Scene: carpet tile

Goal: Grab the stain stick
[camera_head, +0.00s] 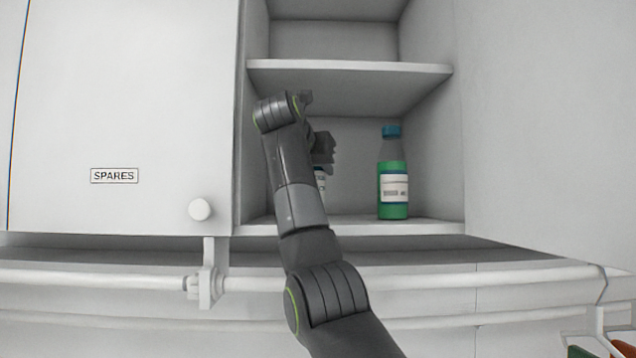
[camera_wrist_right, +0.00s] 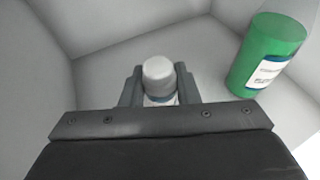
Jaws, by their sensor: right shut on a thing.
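The stain stick (camera_wrist_right: 158,74), with a pale grey-white cap and a blue band under it, stands between the fingers of my right gripper (camera_wrist_right: 159,88) in the right wrist view. The fingers are shut on it from both sides. In the head view my right gripper (camera_head: 324,150) is inside the open shelf compartment, and only a small strip of the stick's label (camera_head: 320,180) shows beside my arm. The rest of the stick is hidden by my arm and gripper. My left gripper is in neither view.
A green bottle (camera_head: 392,185) with a blue cap stands to the right on the same shelf (camera_head: 440,227), apart from my gripper. An upper shelf (camera_head: 350,66) is above. A closed door marked SPARES (camera_head: 115,120) is at left; a rail (camera_head: 440,280) runs below.

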